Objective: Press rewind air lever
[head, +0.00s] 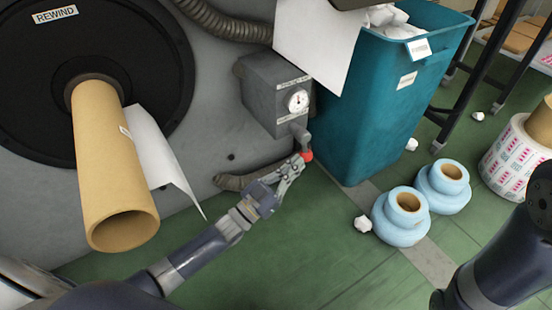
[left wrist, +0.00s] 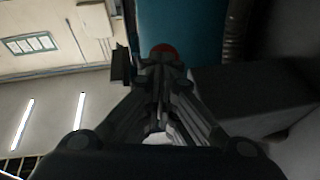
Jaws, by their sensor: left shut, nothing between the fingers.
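The rewind air lever, with a red knob (head: 307,156), sticks out below a grey box (head: 272,95) with a round gauge (head: 297,100). My left gripper (head: 298,164) is shut and empty, its fingertips at the red knob; they look to be touching it or very close. In the left wrist view the red knob (left wrist: 164,48) shows just beyond the closed fingertips (left wrist: 158,65), partly hidden by them. My right arm shows at the right edge of the head view, but its gripper is out of the picture.
A cardboard core (head: 110,165) juts from the black rewind disc (head: 150,50) at the left, with a white sheet hanging beside it. A teal bin (head: 385,100) stands right of the box. Blue rolls (head: 400,215) and scraps lie on the green floor.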

